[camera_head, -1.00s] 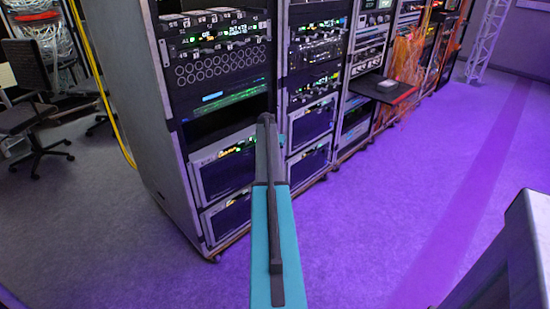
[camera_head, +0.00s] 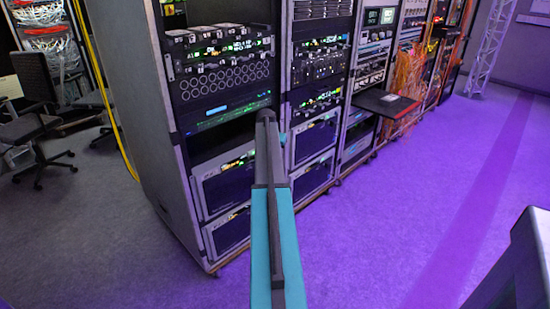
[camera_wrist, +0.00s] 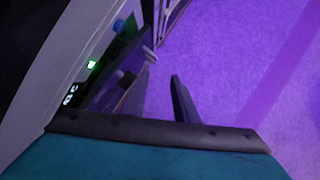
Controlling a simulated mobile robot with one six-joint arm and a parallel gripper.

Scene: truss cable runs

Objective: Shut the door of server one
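Tall server racks stand at the left and centre of the head view. The nearest rack (camera_head: 137,110) holds two framed units low down, an upper one (camera_head: 224,182) and a lower one (camera_head: 228,228). Their fronts look flush, and I cannot tell which unit is server one or make out an open door. My teal arm reaches toward this rack and hides part of it; my gripper is hidden in the head view. In the wrist view my gripper (camera_wrist: 163,80) has its two dark fingers apart, with nothing seen between them. A rack front with a green light (camera_wrist: 91,65) is close on the left.
A second rack (camera_head: 313,140) stands just right of the nearest one. A dark shelf (camera_head: 386,103) juts out farther right, beside orange cables (camera_head: 408,78). A black chair (camera_head: 35,115) and a yellow cable (camera_head: 108,100) are at left. Purple-lit floor (camera_head: 410,210) is open at right.

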